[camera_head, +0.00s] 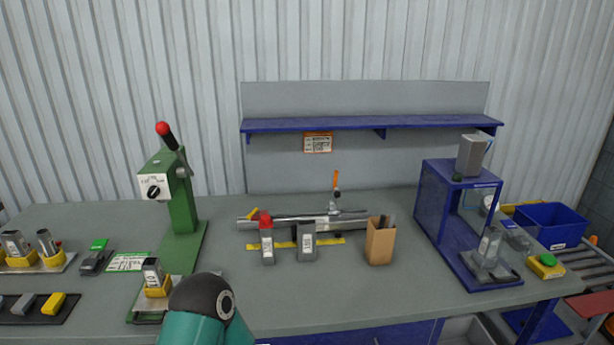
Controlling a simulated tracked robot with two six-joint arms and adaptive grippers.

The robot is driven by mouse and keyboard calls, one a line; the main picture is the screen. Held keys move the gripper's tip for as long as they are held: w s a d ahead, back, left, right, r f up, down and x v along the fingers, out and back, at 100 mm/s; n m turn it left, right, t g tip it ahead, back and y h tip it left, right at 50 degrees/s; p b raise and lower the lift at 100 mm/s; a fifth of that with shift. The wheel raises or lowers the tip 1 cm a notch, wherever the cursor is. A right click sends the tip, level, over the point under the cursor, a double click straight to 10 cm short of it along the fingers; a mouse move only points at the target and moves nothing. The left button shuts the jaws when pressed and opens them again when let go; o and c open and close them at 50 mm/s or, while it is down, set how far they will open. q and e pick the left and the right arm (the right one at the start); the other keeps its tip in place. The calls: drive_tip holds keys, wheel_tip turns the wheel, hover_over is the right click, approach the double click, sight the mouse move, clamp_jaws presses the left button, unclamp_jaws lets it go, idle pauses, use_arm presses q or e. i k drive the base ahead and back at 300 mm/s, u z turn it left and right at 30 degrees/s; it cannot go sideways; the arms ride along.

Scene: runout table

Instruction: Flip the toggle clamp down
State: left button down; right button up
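The toggle clamp (334,205) stands at the back middle of the table, next to a long metal bar or rail. Its orange-tipped handle (336,180) points up, nearly vertical. A teal arm link of mine with a dark joint shows at the bottom, left of centre, well in front of the clamp. Neither of my grippers is in view.
A grey block with a red top (266,243), another grey block (306,240) and a brown holder (380,241) stand in front of the clamp. A green press (183,200) is left, a blue frame (437,205) right. The front middle table (330,295) is clear.

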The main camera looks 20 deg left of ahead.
sight(336, 194)
drive_tip(key=u, duration=0.1)
drive_tip(key=i, duration=1)
drive_tip(key=z, duration=0.1)
